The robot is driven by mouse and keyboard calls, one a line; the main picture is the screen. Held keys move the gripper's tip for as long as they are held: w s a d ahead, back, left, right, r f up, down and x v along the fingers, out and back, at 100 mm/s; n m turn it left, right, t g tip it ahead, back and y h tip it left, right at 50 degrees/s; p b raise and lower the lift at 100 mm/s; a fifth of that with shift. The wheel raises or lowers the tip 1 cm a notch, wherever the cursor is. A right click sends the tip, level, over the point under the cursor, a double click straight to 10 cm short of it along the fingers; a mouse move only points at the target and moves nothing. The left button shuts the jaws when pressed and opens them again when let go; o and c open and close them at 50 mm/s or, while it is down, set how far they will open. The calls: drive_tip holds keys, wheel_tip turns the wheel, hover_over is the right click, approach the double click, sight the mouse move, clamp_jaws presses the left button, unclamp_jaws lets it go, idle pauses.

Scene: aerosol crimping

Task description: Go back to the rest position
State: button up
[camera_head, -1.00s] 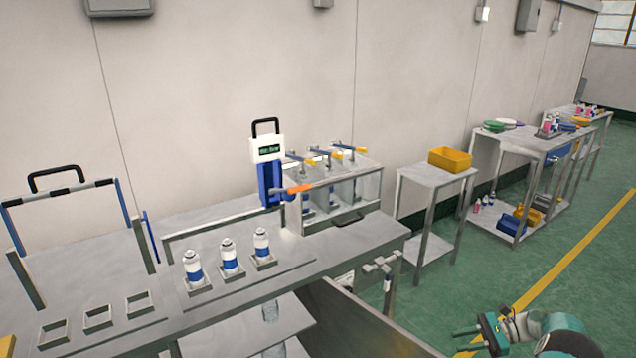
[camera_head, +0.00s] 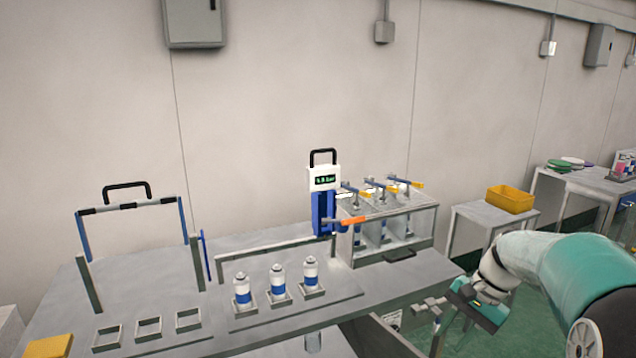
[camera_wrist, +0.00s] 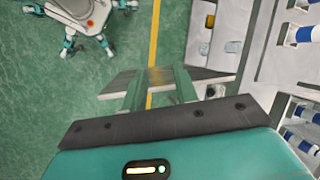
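My gripper (camera_head: 447,309) hangs at the right front end of the steel workbench (camera_head: 365,302), at the lower right of the head view. In the wrist view my gripper (camera_wrist: 158,88) points down, with its two fingers apart and green floor and a yellow line between them. It is open and holds nothing. Three white and blue aerosol cans (camera_head: 277,281) stand upright in square holders on the bench, well to the left of my gripper. Cans also show at the right edge of the wrist view (camera_wrist: 308,34).
Three empty square holders (camera_head: 148,328) sit at the bench's front left. A blue and white crimping device (camera_head: 323,195) and a clear-sided station (camera_head: 410,220) stand at the back. A yellow bin (camera_head: 510,198) is on a side table. Open green floor (camera_wrist: 55,110) lies beside the bench.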

drive_tip(key=s+a+r+n+t+h, duration=0.2)
drive_tip(key=s+a, duration=0.4)
drive_tip(key=s, duration=0.4)
drive_tip(key=s+a+r+n+t+h, duration=0.2)
drive_tip(key=s+a+r+n+t, duration=0.2)
drive_tip(key=s, duration=0.6)
drive_tip(key=a+n, duration=0.2)
drive_tip(key=n, duration=0.1)
drive_tip(key=shift+h, duration=0.4)
drive_tip(key=shift+d, duration=0.1)
